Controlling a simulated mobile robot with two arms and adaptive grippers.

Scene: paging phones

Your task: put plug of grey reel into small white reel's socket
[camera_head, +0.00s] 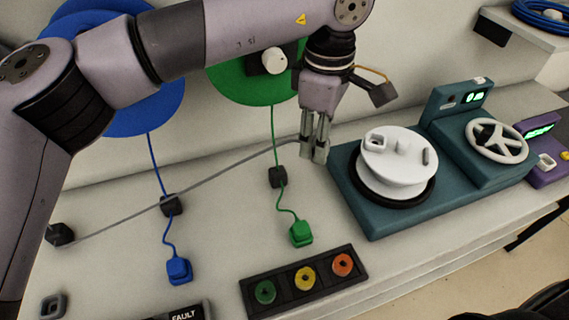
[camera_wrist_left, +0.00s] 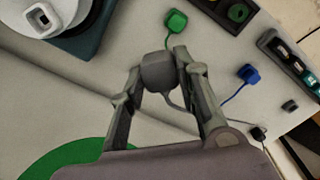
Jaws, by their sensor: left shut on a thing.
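My left gripper (camera_head: 314,152) is shut on the grey plug, a block (camera_wrist_left: 158,72) between its fingertips in the left wrist view. The grey cord (camera_head: 215,180) runs from the plug down left to a dark clip (camera_head: 60,235). The gripper is above the bench, just left of the teal machine. The small white reel (camera_head: 392,178) lies flat on that machine. Its raised square socket (camera_head: 376,141) faces up on the reel's top; it also shows in the left wrist view (camera_wrist_left: 41,18). The grey reel cannot be made out. My right gripper is not in view.
Green (camera_head: 301,234) and blue (camera_head: 179,270) plugs lie on the bench, their cords running through dark clips to wall reels. A black strip (camera_head: 322,283) with coloured round sockets is at the front. The teal machine (camera_head: 375,227) has a handwheel (camera_head: 497,140) and raised display box (camera_head: 457,102).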

